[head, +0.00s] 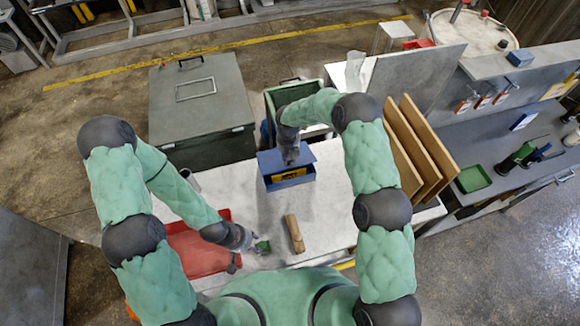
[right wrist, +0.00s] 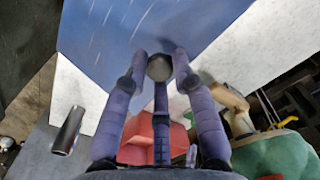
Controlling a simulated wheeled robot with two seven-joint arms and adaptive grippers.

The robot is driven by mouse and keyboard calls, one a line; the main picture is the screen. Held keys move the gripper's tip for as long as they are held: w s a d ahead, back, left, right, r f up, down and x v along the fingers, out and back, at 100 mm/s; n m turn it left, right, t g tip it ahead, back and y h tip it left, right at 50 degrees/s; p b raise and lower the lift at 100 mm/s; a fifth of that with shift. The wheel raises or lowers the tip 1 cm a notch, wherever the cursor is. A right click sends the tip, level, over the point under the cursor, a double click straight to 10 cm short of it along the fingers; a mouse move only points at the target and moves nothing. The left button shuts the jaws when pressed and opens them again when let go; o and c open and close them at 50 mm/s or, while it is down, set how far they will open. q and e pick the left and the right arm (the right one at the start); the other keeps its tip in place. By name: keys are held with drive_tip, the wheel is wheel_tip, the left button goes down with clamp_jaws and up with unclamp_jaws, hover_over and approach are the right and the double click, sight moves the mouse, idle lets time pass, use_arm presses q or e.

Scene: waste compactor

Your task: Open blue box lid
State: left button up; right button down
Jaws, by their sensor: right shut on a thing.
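The blue box (head: 290,182) stands on the white table, with yellow and dark patches at its middle. Its blue lid (head: 306,154) is at the far side, partly covered by my right gripper (head: 290,158). I cannot tell how far the lid stands from the box. In the right wrist view, my right gripper (right wrist: 160,62) is shut on a round grey knob (right wrist: 159,68) against the large blue lid surface (right wrist: 140,30). My left gripper (head: 258,245) is low over the table beside a small green thing, left of the wooden piece; its finger opening is unclear.
A red tray (head: 195,250) lies at the table's left front. A wooden piece (head: 294,233) lies in front of the box. Dark green bins (head: 200,105) stand behind the table. Upright boards (head: 420,150) stand at right. Table around the box's front left is clear.

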drive_tip(key=shift+w+a+r+b, duration=0.15)
drive_tip(key=shift+w+r+b, duration=0.25)
drive_tip(key=shift+w+r, duration=0.25)
drive_tip(key=shift+w+a+r+b, duration=0.15)
drive_tip(key=shift+w+r+b, duration=0.3)
drive_tip(key=shift+w, duration=0.4)
